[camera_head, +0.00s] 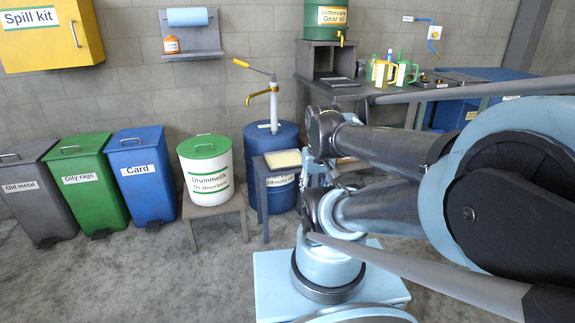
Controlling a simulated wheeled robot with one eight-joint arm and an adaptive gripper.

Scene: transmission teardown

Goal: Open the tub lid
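The tub is a white cylinder (208,178) with a green lid (204,146), labelled "Drummelik" with a smaller line about absorbent. It stands upright on a small grey-brown stand left of centre. The lid lies flat on top with a small handle, and it looks closed. My arm (385,210) fills the right side of the view, well to the right of the tub and apart from it. Small parts near the arm's joints may belong to my gripper, but arm links overlap there. I cannot make out its fingertips or whether it holds anything.
Left of the tub stand blue (141,176), green (83,184) and grey (30,192) bins. To its right are a blue drum (258,141) with a pump and a small stand with a pale block (283,158). A workbench (365,88) is behind my arm. Floor in front is clear.

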